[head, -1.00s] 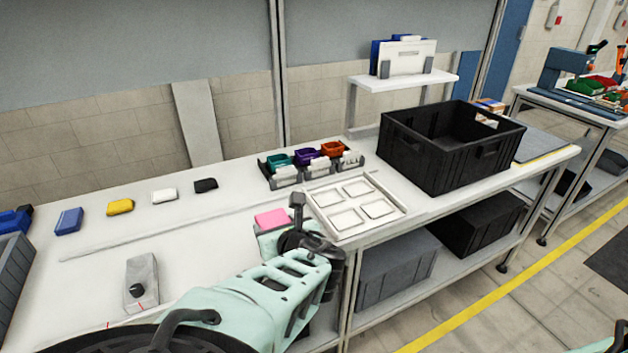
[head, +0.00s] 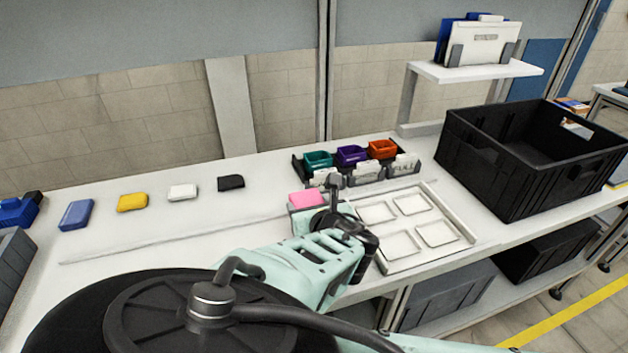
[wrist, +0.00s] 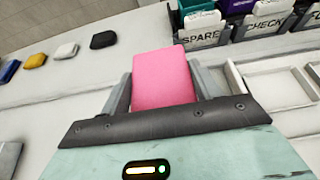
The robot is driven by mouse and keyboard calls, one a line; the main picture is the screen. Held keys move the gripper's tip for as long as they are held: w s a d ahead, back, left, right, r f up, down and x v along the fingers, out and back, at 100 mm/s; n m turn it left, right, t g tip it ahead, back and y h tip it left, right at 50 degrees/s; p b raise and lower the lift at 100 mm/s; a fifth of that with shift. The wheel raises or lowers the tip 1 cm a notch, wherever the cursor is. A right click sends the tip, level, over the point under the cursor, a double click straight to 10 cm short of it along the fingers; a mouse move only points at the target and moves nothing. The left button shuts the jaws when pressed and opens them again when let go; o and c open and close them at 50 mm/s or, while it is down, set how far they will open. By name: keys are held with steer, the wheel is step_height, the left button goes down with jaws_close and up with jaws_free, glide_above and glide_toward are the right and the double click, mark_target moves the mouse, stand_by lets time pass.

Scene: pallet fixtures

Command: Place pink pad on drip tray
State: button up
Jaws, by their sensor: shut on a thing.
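The pink pad (head: 306,199) is a flat, rounded block held between the fingers of my gripper (head: 322,210). In the wrist view the pink pad (wrist: 163,80) fills the space between the two grey fingers of my gripper (wrist: 161,92), with its far end sticking out. The pad is over the worktop, left of a white tray (head: 458,225) with several square recesses. This appears to be the drip tray; no label on it can be read. In the wrist view part of this tray (wrist: 236,84) shows at the right. My arm hides its near left side.
A rack of coloured bins (head: 351,156) with white label cards stands behind the tray. A large black crate (head: 535,165) is at the right. Black (head: 231,183), white (head: 183,192), yellow (head: 132,202) and blue (head: 76,214) pads lie at the left. The worktop between is clear.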

steer(key=shift+f+b, duration=2.05)
steer(key=shift+f, duration=0.85)
steer(key=shift+f, duration=0.1)
steer(key=o, duration=1)
steer(key=shift+c, duration=0.2)
steer(key=shift+r, duration=0.2)
